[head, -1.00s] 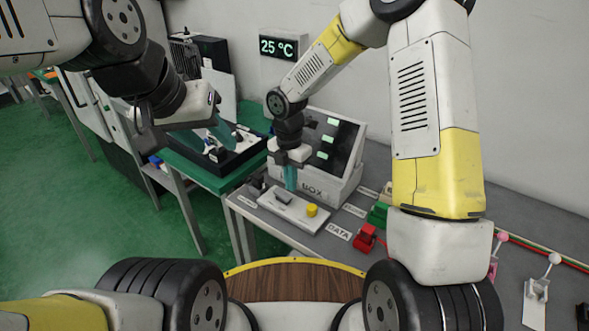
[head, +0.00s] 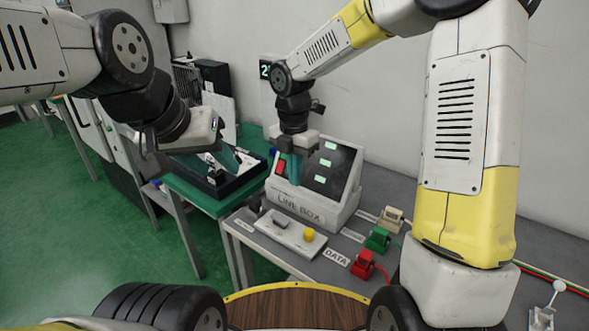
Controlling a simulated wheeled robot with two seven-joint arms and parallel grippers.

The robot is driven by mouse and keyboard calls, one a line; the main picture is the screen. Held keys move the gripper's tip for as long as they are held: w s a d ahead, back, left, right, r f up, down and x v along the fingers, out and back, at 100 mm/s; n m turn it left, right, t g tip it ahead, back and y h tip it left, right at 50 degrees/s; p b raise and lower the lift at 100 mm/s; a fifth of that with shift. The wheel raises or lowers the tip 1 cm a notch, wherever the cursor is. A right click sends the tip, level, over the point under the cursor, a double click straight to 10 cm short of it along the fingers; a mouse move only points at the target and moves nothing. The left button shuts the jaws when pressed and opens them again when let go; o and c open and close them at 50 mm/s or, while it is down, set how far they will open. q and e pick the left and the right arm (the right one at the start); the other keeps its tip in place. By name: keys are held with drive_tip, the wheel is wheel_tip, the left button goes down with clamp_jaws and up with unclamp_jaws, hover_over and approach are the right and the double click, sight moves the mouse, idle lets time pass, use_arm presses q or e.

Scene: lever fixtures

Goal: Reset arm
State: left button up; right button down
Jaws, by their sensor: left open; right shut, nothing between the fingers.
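The grey box labelled LINE BOX (head: 338,208) stands on the bench, with a dark sloping face, several pale green lit labels and a red patch (head: 281,167). My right gripper (head: 294,172) is shut and empty, pointing down in front of the box face, above the panel. My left gripper (head: 226,160) is open and empty, over the black tray on the green table. Its fingers partly hide the tray's contents.
Red (head: 363,264), green (head: 377,240) and beige (head: 392,218) connectors sit along the bench by printed labels. A white lever fixture (head: 543,312) is at the lower right. The black tray (head: 245,178) rests on the green table.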

drive_tip(key=s+d+r+m+t+y, duration=0.1)
drive_tip(key=s+d+r+m+t, duration=0.2)
drive_tip(key=s+d+r+m, duration=0.4)
drive_tip(key=s+d+r+m+t+y, duration=0.1)
drive_tip(key=s+d+r+m+t, duration=0.2)
drive_tip(key=m, duration=1.8)
drive_tip(key=s+d+r, duration=0.4)
drive_tip(key=s, duration=0.3)
drive_tip(key=shift+d+r+y, duration=0.15)
drive_tip(key=shift+d+y, duration=0.15)
drive_tip(key=shift+d, duration=0.05)
